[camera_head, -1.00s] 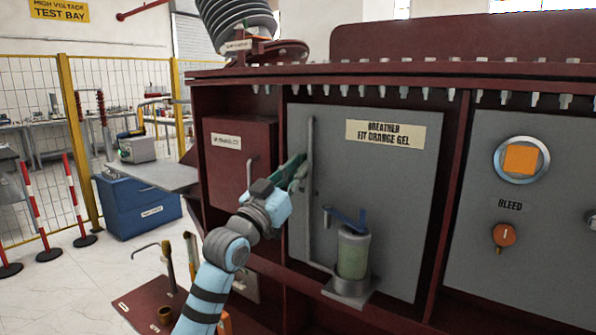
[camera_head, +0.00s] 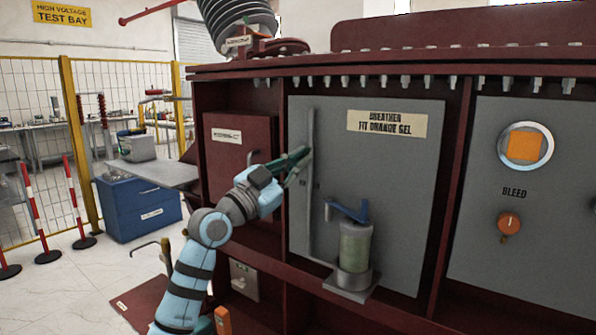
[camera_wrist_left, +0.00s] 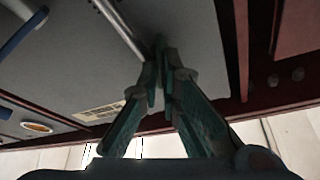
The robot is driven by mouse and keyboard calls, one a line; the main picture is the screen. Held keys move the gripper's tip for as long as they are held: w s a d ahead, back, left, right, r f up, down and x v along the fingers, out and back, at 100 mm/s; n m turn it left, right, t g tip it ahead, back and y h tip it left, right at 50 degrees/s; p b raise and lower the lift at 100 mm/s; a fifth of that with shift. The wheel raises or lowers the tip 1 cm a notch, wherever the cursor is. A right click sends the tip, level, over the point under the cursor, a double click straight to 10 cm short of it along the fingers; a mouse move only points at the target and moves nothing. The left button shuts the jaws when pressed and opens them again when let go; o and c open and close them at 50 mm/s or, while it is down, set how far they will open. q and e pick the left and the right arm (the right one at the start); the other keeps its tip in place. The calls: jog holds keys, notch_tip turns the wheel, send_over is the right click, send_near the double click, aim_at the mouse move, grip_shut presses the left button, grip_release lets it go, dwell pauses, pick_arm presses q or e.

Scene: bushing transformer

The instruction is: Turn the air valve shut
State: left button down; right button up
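The blue lever handle (camera_head: 346,211) sits on top of the greenish breather cylinder (camera_head: 355,248). The lever also shows at the upper left of the left wrist view (camera_wrist_left: 24,36). An orange round knob (camera_head: 509,223) sits under the word BLEED on the right panel; I cannot tell which of these is the air valve. My left gripper (camera_head: 302,158) is at the grey vertical pipe (camera_head: 311,190), left of and above the blue lever. In the left wrist view its fingers (camera_wrist_left: 158,68) come together, with nothing clearly between them. Whether they touch the pipe is unclear. My right gripper is out of view.
A maroon cabinet frame (camera_head: 450,200) surrounds the grey panels, with a maroon box (camera_head: 230,135) in the left bay. A blue drawer unit (camera_head: 140,208) and a yellow-posted fence (camera_head: 77,150) stand at left.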

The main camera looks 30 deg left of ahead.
pick_arm(q)
jog(key=shift+a+r+m+g+h+p, duration=0.25)
jog(key=shift+m+g+p, duration=0.45)
jog(key=shift+m, duration=1.75)
jog(key=shift+d+r+m+g+h+p, duration=0.25)
jog(key=shift+m+g, duration=0.7)
jog(key=shift+m, duration=1.45)
jog(key=shift+a+f+m+g+h+p, duration=0.15)
jog(key=shift+m+g+h+p, duration=0.45)
jog(key=shift+m, duration=1.85)
jog(key=shift+g, duration=0.35)
jog(key=c, duration=2)
grip_release()
jog(key=shift+o, duration=1)
jog(key=shift+w+f, duration=0.15)
